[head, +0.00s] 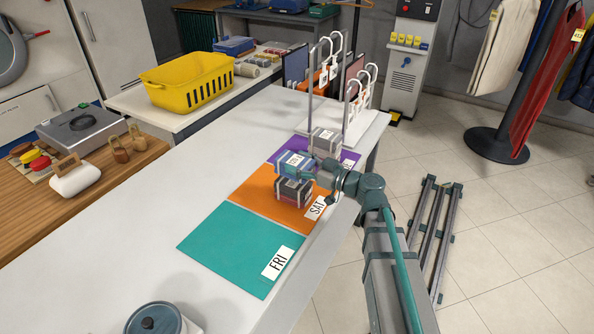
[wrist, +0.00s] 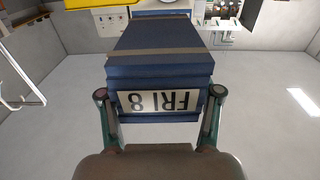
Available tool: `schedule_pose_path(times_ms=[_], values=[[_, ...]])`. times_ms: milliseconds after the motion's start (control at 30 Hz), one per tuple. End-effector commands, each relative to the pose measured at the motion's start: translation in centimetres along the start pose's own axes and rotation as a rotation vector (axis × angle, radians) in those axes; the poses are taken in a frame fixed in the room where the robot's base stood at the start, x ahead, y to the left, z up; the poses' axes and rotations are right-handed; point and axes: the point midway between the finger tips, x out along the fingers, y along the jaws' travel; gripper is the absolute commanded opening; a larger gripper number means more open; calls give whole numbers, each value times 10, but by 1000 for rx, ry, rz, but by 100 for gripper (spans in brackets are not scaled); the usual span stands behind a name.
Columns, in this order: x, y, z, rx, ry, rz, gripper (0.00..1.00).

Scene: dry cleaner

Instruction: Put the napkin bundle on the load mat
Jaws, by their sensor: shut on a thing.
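My gripper (head: 313,172) is shut on a blue strapped napkin bundle (head: 293,161). In the wrist view the bundle (wrist: 158,60) sits between the two fingertips (wrist: 160,100), with an upside-down "FRI 8" tag facing me. In the head view it appears above the back of the orange mat, near the purple one. The teal mat (head: 235,245) tagged FRI is bare. The orange mat (head: 262,197) tagged SAT bears a dark strapped bundle (head: 293,191). The purple mat (head: 284,148) bears a grey bundle (head: 324,141); its tag is mostly hidden.
The long white table (head: 150,220) is clear left of the mats. A lidded round container (head: 155,320) stands at its front. A rack with white hooks (head: 330,80) stands at the far end. A yellow basket (head: 188,82) sits on the counter behind.

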Motion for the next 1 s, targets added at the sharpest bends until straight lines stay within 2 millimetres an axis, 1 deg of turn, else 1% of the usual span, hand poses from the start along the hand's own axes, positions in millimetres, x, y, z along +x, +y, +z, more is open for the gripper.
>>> schedule_pose_path(times_ms=[100, 267, 300, 333, 633, 967, 1000], values=[[8, 0, 9, 2, -2, -2, 26], [7, 0, 24, 4, -1, -1, 26], [7, 0, 33, 1, 0, -1, 26], [7, 0, 35, 0, 0, -1, 26], [6, 0, 34, 0, 0, -1, 26], [6, 0, 39, 1, 0, -1, 26], [6, 0, 39, 1, -1, -1, 67]])
